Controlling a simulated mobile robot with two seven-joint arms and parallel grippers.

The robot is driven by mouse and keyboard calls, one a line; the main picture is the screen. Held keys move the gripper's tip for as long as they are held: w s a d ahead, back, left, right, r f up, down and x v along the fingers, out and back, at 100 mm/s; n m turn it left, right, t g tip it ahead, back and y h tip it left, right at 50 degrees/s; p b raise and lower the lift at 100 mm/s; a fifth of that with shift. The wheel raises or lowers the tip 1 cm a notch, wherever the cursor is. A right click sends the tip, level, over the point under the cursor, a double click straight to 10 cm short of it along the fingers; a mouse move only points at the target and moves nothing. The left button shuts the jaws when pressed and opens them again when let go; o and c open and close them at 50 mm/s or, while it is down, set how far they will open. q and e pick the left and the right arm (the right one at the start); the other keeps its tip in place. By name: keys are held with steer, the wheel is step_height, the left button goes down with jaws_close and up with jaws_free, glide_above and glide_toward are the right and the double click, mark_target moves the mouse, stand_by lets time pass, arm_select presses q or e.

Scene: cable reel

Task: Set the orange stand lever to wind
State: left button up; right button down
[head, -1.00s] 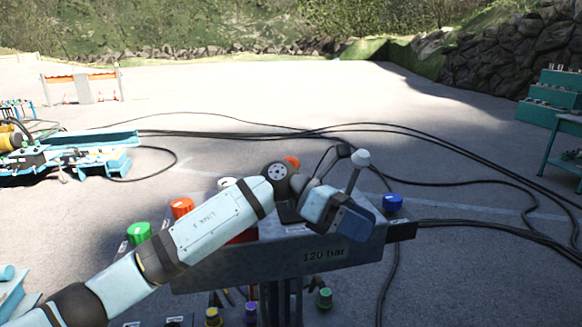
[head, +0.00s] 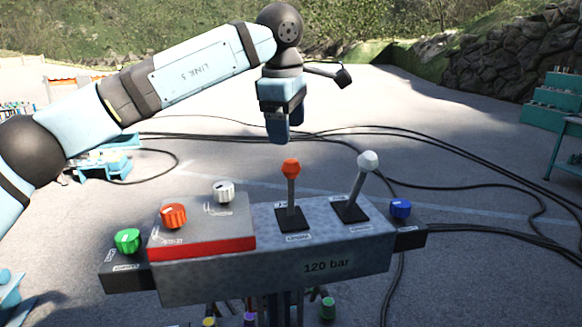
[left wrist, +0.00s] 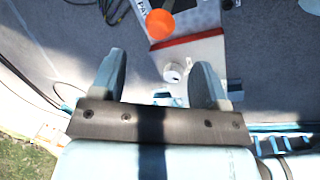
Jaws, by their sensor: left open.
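The stand lever with the orange knob (head: 291,168) stands about upright in its dark slot plate on the grey console (head: 200,285). My right gripper is in neither view.
A white-knobbed lever (head: 368,160) leans right beside the orange one. An orange dial (head: 173,215), white dial (head: 224,191), green knob (head: 127,240) and blue knob (head: 400,208) are also on the console. Black cables (head: 450,165) cross the ground behind.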

mark_target(290, 160)
arm_select(q)
steer(key=f, duration=0.3)
steer(key=w+f, duration=0.1)
steer(key=f, duration=0.2)
steer(key=f+p, duration=0.1)
steer(key=f, duration=0.2)
steer(key=shift+w+d+f, duration=0.25)
steer(key=shift+w+f, duration=0.1)
steer(key=shift+w, duration=0.05)
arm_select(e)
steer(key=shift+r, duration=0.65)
arm_select(q)
steer(key=shift+c, duration=0.3)
